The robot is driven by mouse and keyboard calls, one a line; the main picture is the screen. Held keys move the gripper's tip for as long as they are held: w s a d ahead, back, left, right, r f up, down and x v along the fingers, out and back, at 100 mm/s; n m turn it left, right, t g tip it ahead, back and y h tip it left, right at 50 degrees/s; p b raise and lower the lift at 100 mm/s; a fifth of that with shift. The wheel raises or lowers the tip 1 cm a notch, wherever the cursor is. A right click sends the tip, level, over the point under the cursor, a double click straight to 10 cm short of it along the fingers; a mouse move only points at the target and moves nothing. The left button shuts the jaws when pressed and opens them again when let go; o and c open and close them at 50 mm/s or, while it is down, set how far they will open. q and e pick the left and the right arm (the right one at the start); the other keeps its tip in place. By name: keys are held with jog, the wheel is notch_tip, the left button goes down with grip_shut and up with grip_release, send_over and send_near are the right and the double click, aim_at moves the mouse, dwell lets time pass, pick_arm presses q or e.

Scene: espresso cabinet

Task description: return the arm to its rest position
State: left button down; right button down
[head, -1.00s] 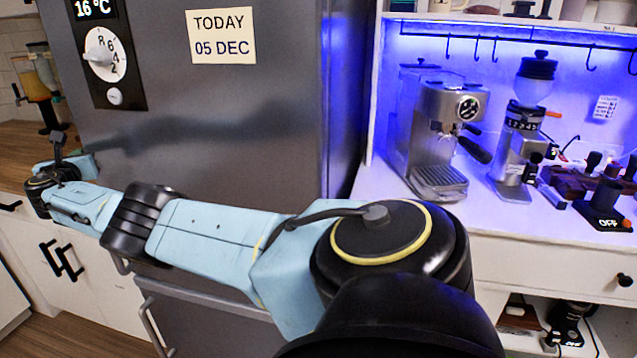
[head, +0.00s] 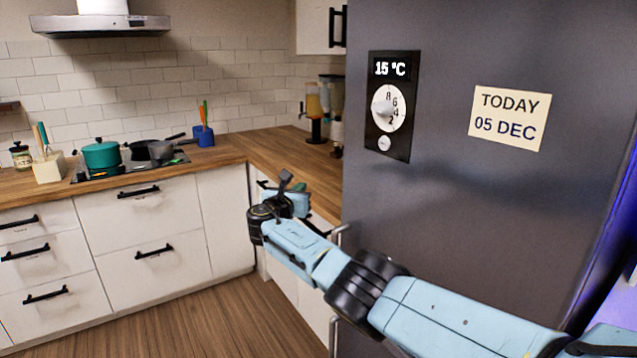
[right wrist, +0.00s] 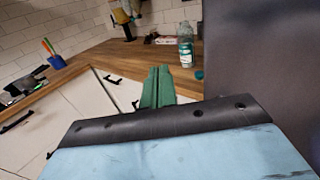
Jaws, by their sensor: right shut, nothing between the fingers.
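My right arm (head: 440,315) comes in from the lower right of the head view and stretches toward the upper left, in front of the grey fridge. Its wrist end (head: 270,212) is by the counter corner, left of the fridge. In the right wrist view my right gripper (right wrist: 158,72) shows as two green fingers side by side, shut with nothing between them. They point toward the wooden counter edge. The fingertips are hard to make out in the head view. My left gripper is in neither view.
The grey fridge (head: 450,190) stands close behind the arm. The wooden counter (head: 290,165) holds drink dispensers (head: 325,100); a glass bottle (right wrist: 186,48) shows in the wrist view. A teal pot (head: 101,154) sits on the hob at left. The wooden floor (head: 200,315) is clear.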

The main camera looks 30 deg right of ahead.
jog(key=shift+a, duration=0.85)
jog(key=s+a+f+m+g+y, duration=0.1)
jog(key=s+a+f+y, duration=0.2)
jog(key=f, duration=1)
jog(key=s+f+m+g+y, duration=0.15)
jog(key=s+f, duration=0.25)
jog(key=f, duration=0.9)
jog(key=s+a+f+m+g+y, duration=0.1)
jog(key=s+a+f+m+y, duration=0.1)
jog(key=s+f, duration=0.7)
jog(key=s+a+f+m+g+y, duration=0.25)
jog(key=s+f, duration=0.35)
jog(key=f, duration=0.5)
jog(key=s+a+f+m+g+y, duration=0.1)
jog(key=s+f+m, duration=0.4)
jog(key=s, duration=1.1)
jog(key=s+a+f+m+g+y, duration=0.1)
jog(key=s+f+m, duration=0.4)
jog(key=s, duration=1.1)
jog(key=s+a+f+m+g+y, duration=0.1)
jog(key=s+a+f+m+y, duration=0.2)
jog(key=s, duration=1.2)
notch_tip(320, 180, down, 6)
jog(key=a+m, duration=0.2)
jog(key=m, duration=0.1)
jog(key=shift+s+g, duration=0.4)
jog(key=shift+r, duration=0.1)
